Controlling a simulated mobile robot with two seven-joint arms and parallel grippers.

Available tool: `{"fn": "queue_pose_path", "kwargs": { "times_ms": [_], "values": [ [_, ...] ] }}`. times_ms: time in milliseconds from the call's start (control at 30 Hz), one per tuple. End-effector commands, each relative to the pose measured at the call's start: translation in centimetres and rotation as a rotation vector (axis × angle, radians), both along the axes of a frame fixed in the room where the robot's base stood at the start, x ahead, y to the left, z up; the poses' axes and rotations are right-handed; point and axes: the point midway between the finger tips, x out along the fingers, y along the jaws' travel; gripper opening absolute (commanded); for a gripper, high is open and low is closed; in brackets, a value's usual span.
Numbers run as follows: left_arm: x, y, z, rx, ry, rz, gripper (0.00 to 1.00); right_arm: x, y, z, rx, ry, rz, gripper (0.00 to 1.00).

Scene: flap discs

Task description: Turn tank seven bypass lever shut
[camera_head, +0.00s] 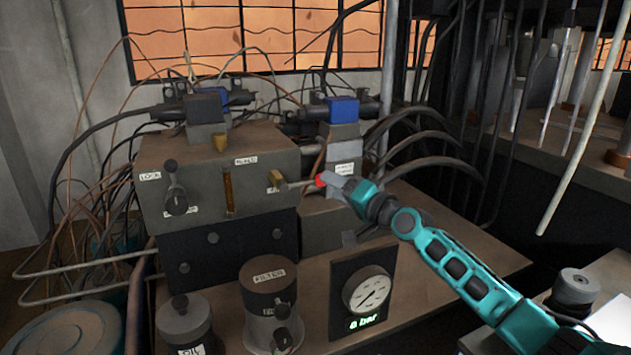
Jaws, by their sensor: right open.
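A lever with a brass hub (276,179) sticks out from the front of the grey valve block (215,165). Its thin rod runs right, roughly level, to a red knob (320,181). The small label under the hub is too small to read, so I cannot tell whether it names tank seven. My right gripper (328,183), on a teal arm from the lower right, is open with its fingertips at the red knob. I cannot tell whether they touch it. My left gripper is not in view.
A black lock handle (175,195) is on the block's left. A pressure gauge (368,290), a filter canister (270,300) and an oil pot (184,325) stand in front. Cables and hoses crowd the back and left.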

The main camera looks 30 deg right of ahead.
Motion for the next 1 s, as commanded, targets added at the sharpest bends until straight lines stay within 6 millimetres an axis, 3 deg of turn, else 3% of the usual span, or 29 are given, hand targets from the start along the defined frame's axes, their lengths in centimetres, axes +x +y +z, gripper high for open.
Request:
{"fn": "queue_pose_path", "kwargs": {
  "times_ms": [300,500,1000],
  "values": [
    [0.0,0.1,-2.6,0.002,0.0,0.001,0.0,4.6,1.1,-0.2,0.002,-0.003,0.0,0.58],
    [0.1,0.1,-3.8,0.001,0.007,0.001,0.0,6.5,1.6,-0.2,0.002,-0.002,0.0,0.58],
    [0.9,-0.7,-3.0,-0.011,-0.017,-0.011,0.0,7.4,1.8,0.0,0.0,0.001,0.001,0.57]
  ]
}}
